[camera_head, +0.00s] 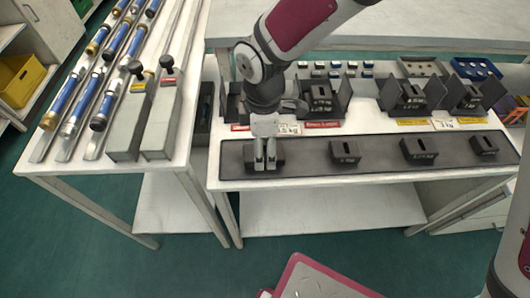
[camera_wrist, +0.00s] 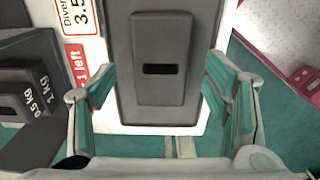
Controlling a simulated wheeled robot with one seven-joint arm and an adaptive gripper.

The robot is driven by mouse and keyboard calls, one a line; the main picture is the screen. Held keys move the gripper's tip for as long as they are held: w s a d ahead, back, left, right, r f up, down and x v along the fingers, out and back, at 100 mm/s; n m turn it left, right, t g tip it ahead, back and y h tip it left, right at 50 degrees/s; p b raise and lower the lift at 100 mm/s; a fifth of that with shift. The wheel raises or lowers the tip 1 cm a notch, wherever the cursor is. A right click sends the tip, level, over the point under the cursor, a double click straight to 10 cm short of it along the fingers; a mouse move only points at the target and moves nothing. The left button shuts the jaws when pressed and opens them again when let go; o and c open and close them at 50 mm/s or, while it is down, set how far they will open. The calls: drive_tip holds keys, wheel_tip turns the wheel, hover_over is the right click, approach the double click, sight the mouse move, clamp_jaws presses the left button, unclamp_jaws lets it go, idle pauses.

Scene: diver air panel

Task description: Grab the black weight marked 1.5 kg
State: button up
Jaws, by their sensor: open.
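My gripper (camera_head: 265,163) is open above the left end of the dark tray (camera_head: 305,163) in the head view. In the wrist view my gripper (camera_wrist: 160,88) has one finger on each side of a dark slotted weight (camera_wrist: 162,38). No marking shows on this weight, so I cannot tell its mass; whether the fingers touch it is unclear. In the head view the gripper mostly hides it. Other black weights stand on the tray to the right: one near the middle (camera_head: 345,158), one further right (camera_head: 420,157) and one at the right end (camera_head: 484,151); their markings are too small to read surely.
Black holders with weights stand behind the tray, one left (camera_head: 322,101) and others right (camera_head: 405,97). Weights marked 0.5 kg and 1 kg (camera_wrist: 25,95) show in the wrist view. The left table (camera_head: 115,165) carries blue cylinders and grey boxes.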

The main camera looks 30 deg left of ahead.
drive_tip(key=shift+f, duration=0.95)
clamp_jaws()
drive_tip(key=shift+r, duration=0.1)
